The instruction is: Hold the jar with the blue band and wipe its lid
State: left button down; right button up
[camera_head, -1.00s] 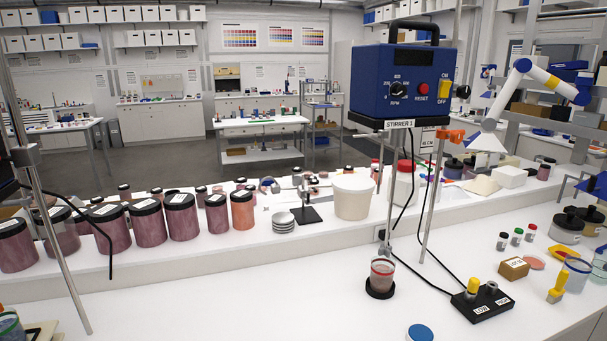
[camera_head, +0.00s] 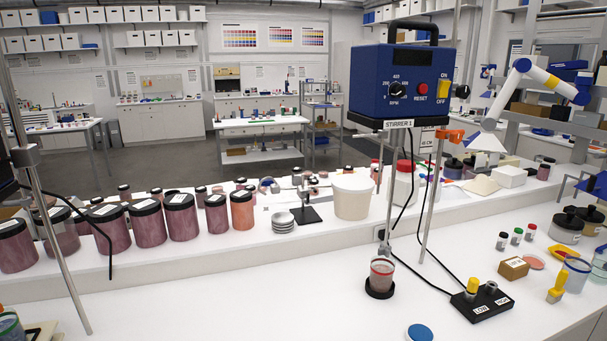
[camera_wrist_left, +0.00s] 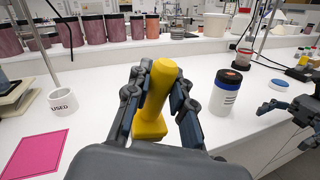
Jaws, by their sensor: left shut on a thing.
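In the left wrist view a jar (camera_wrist_left: 223,96) stands upright on the white bench, with a pale label, blue on its body and a dark lid (camera_wrist_left: 229,77) whose top is orange-brown. My left gripper (camera_wrist_left: 154,85) is shut on a yellow tool (camera_wrist_left: 150,115) with a rounded upper end and wider lower part, left of the jar and apart from it. The tool's lower end is partly hidden by my gripper. Part of my right gripper (camera_wrist_left: 291,109) shows at the right edge, apart from the jar; its opening is unclear. Neither gripper shows in the head view.
A white cup marked USED (camera_wrist_left: 62,101) and a pink sheet (camera_wrist_left: 35,154) are on the left. A stirrer (camera_head: 402,80) stands above a small beaker (camera_head: 381,272).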

pick_arm(q)
jog(key=shift+d+r+n, duration=0.1)
jog(key=shift+r+n, duration=0.05)
jog(key=shift+n, duration=0.15)
